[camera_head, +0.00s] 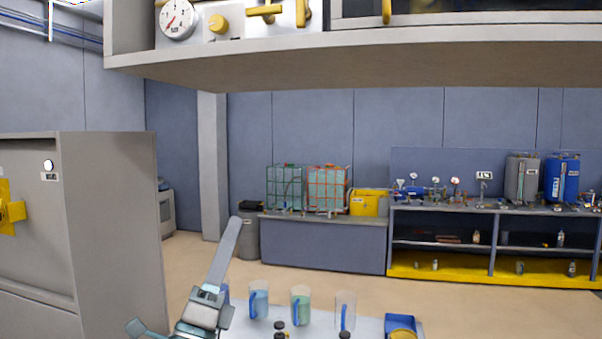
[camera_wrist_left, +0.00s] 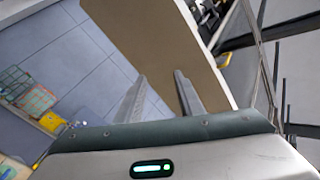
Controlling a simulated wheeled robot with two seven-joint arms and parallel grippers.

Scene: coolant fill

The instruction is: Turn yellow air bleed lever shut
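Yellow levers sit at the top edge of the head view, above a grey shelf. A horizontal yellow lever (camera_head: 264,10) and an upright yellow lever (camera_head: 303,13) are beside a round yellow knob (camera_head: 218,24). I cannot tell which is the air bleed lever; the top edge cuts them off. My left gripper (camera_head: 234,224) points upward, well below the shelf and levers, seen nearly edge-on. In the left wrist view its two fingers (camera_wrist_left: 160,75) stand apart with nothing between them, in front of the shelf's brown underside. My right gripper is not in view.
The thick shelf (camera_head: 330,65) overhangs the upper scene, with a pressure gauge (camera_head: 178,18) on its left. A grey cabinet (camera_head: 115,230) stands at left. Jugs, including a green-tinted jug (camera_head: 301,303), stand on a low table (camera_head: 376,325). Open air lies below the shelf.

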